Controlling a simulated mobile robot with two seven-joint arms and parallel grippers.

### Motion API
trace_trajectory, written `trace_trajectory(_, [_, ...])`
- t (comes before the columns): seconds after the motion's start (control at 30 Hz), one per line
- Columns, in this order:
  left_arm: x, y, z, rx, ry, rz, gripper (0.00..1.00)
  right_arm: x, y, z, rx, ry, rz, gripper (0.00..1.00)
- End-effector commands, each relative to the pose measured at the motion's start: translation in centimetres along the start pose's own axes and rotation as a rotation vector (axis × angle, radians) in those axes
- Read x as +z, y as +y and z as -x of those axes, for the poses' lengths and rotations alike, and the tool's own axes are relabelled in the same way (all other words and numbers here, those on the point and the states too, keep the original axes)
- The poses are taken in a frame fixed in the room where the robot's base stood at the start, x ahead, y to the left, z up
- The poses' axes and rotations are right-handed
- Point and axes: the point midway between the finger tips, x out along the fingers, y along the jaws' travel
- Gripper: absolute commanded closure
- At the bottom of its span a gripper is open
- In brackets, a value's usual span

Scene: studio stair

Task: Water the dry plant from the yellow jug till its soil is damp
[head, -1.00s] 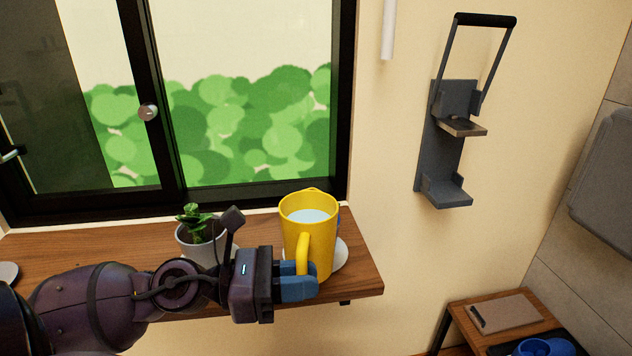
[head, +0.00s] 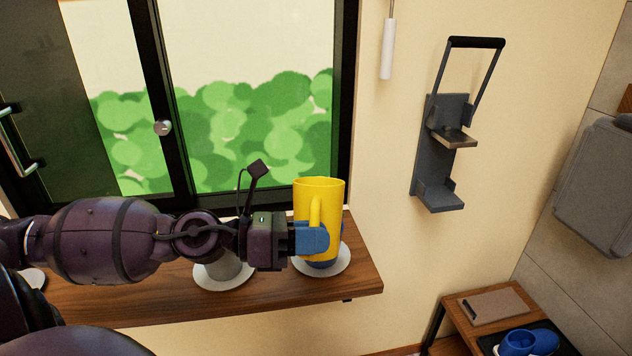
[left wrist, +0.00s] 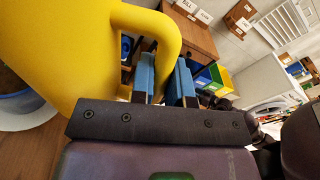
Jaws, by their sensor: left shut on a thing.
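My left gripper (head: 310,238) is shut on the handle of the yellow jug (head: 331,208). The jug is upright and raised above the shelf; its inside is hidden now. The left wrist view shows the jug (left wrist: 60,50) and the blue fingers (left wrist: 163,80) at its handle. A blue pot (head: 322,264) stands on a white saucer (head: 341,266), mostly hidden behind the jug. In the left wrist view the pot (left wrist: 28,104) shows brown soil (left wrist: 10,80). A grey pot (head: 222,272) is partly behind my arm, its plant hidden. My right gripper is out of view.
The wooden shelf (head: 180,308) runs under the black-framed window (head: 349,120). A grey wall bracket (head: 436,160) hangs to the right. A low table (head: 460,318) with a clipboard and blue shoes stands lower right.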

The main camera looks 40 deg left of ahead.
Motion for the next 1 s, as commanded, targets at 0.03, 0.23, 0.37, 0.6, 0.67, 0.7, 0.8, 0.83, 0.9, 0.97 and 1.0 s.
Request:
trace_trajectory(0.03, [1.3, -0.2, 0.0, -0.002, 0.0, 0.013, 1.0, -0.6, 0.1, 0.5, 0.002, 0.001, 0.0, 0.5])
trace_trajectory(0.23, [2.6, -0.1, 0.0, -0.002, 0.014, 0.084, 1.0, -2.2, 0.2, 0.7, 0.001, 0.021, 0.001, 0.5])
trace_trajectory(0.37, [2.6, 0.0, 0.0, -0.001, 0.017, 0.092, 1.0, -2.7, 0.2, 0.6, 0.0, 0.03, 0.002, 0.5])
trace_trajectory(0.6, [3.2, -0.1, 0.0, -0.003, 0.018, 0.102, 1.0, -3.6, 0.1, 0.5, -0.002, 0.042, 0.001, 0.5])
trace_trajectory(0.67, [3.3, -0.1, 0.0, -0.003, 0.018, 0.105, 1.0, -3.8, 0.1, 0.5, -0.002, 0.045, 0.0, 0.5])
trace_trajectory(0.7, [3.3, -0.1, 0.0, -0.002, 0.019, 0.108, 1.0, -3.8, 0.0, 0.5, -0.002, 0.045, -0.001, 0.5])
trace_trajectory(0.8, [3.4, 0.0, 0.0, -0.002, 0.021, 0.115, 1.0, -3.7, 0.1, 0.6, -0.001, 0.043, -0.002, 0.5])
trace_trajectory(0.83, [3.4, 0.0, 0.0, -0.002, 0.022, 0.117, 1.0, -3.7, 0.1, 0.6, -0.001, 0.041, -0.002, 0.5])
trace_trajectory(0.9, [3.6, 0.0, 0.0, -0.002, 0.022, 0.122, 1.0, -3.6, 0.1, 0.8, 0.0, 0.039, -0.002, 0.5])
trace_trajectory(0.97, [3.7, -0.1, 0.0, -0.002, 0.023, 0.125, 1.0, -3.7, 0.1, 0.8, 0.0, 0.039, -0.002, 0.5])
trace_trajectory(1.0, [3.8, -0.1, 0.0, -0.002, 0.023, 0.127, 1.0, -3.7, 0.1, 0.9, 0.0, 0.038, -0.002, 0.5])
